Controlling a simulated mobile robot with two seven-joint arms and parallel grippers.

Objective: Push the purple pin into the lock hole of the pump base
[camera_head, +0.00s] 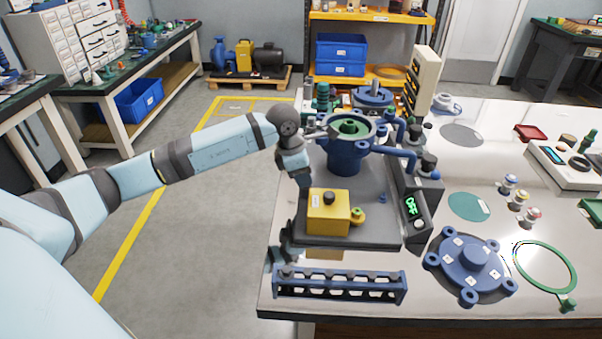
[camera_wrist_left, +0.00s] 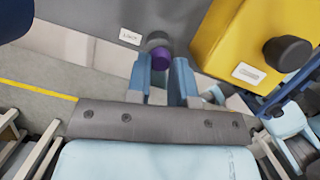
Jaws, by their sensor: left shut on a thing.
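The pump base is a grey plate (camera_head: 375,228) with a blue pump body (camera_head: 347,158) and a yellow box (camera_head: 328,213). My right gripper is not in view.
A blue rack (camera_head: 340,284) stands at the table's front edge, close to my left gripper. A dark box with a green OFF display (camera_head: 413,210) adjoins the base. A blue flanged cover (camera_head: 470,266) and a green ring (camera_head: 545,266) lie to the right.

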